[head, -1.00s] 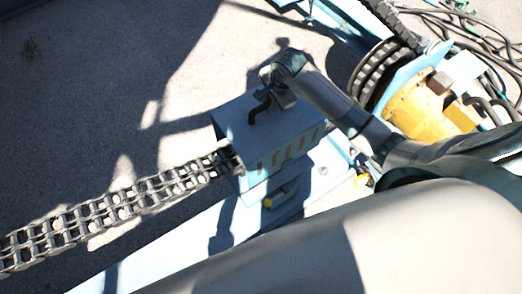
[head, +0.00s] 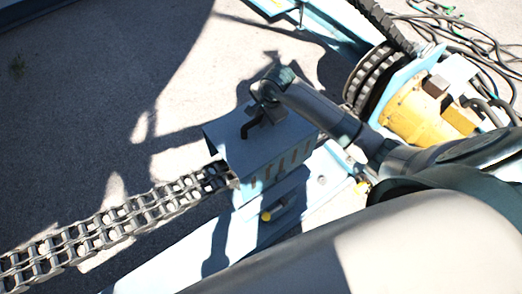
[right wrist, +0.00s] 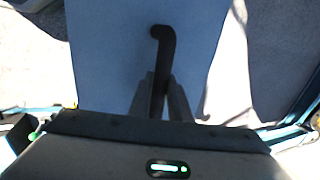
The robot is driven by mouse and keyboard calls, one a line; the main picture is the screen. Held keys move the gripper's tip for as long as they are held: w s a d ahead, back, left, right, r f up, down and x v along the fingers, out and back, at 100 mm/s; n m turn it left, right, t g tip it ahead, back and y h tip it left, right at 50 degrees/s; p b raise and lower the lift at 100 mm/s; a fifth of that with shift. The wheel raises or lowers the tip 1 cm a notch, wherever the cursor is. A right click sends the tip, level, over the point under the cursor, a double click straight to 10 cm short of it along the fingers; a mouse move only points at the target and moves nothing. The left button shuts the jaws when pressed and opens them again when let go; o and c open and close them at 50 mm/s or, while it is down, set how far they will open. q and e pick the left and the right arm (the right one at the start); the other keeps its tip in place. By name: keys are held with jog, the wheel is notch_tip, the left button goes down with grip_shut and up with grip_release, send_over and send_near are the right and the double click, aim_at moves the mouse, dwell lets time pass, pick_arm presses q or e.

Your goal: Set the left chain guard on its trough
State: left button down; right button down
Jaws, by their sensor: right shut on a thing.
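The chain guard (head: 225,146) is a blue-grey box-like cover with slots along its near side and a black bent handle (head: 246,131) on top. In the head view it sits over the end of the chain (head: 110,222), above a light-blue support (head: 250,235) that I take to be the trough; the guard hides most of the trough, so I cannot tell whether they touch. My right gripper (head: 262,112) is shut on the handle from above. In the right wrist view the fingers (right wrist: 158,98) close around the handle over the guard's flat top (right wrist: 105,60). My left gripper is out of view.
A yellow motor (head: 412,118) and a dark ribbed wheel (head: 368,75) stand at the upper right, with loose cables (head: 465,35) behind. A yellow knob (head: 265,216) sticks out below the guard. Bare ground lies at the upper left.

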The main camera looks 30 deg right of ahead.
aim_at(261, 132)
jog(key=shift+f+b, duration=0.8)
jog(key=shift+f, duration=0.25)
jog(key=shift+f+p, duration=0.6)
jog(key=shift+f, duration=2.35)
